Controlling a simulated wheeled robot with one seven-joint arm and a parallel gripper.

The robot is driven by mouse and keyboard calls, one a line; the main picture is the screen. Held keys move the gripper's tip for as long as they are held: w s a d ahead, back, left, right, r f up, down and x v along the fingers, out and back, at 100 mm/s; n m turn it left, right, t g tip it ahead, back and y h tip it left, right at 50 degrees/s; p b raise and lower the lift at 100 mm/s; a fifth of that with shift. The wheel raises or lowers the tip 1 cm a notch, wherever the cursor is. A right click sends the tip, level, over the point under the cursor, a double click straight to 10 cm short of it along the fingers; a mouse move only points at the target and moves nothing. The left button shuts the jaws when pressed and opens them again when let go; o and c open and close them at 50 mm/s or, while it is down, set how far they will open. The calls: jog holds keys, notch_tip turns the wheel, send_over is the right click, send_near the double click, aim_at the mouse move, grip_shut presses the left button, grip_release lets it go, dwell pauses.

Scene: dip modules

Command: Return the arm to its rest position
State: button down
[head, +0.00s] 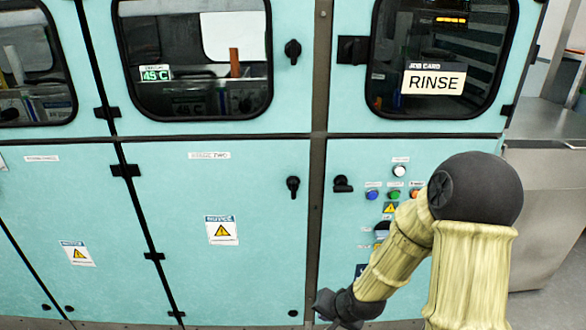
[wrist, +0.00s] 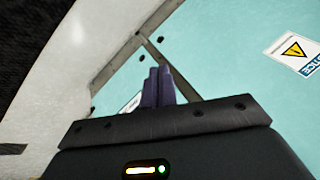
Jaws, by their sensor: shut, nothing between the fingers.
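My arm reaches in from the lower right of the head view and bends down to the left. My gripper (head: 328,304) is low in front of the teal cabinet (head: 250,270), partly cut off by the bottom edge of the picture. In the wrist view the two dark fingers of my gripper (wrist: 158,86) are together, with nothing between them. Teal panels and a pale floor show beyond the fingers. I cannot tell how far the fingers are from the cabinet front.
A button panel (head: 400,171) with coloured buttons is on the right door, partly hidden by my arm. A "RINSE" card (head: 434,80) is on the window above. Black latches (head: 293,186) stick out from the doors. A metal counter (head: 550,130) stands at the right.

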jog(key=s+d+r+n+g+h, duration=0.25)
jog(key=s+d+r+n, duration=0.35)
jog(key=s+r, duration=0.5)
notch_tip(320, 180, up, 22)
jog(key=m+p, duration=0.1)
jog(key=p, duration=2)
jog(key=shift+w+d+f+h+p, duration=0.2)
jog(key=shift+w+d+h+p, duration=0.15)
jog(key=shift+w+d, duration=0.1)
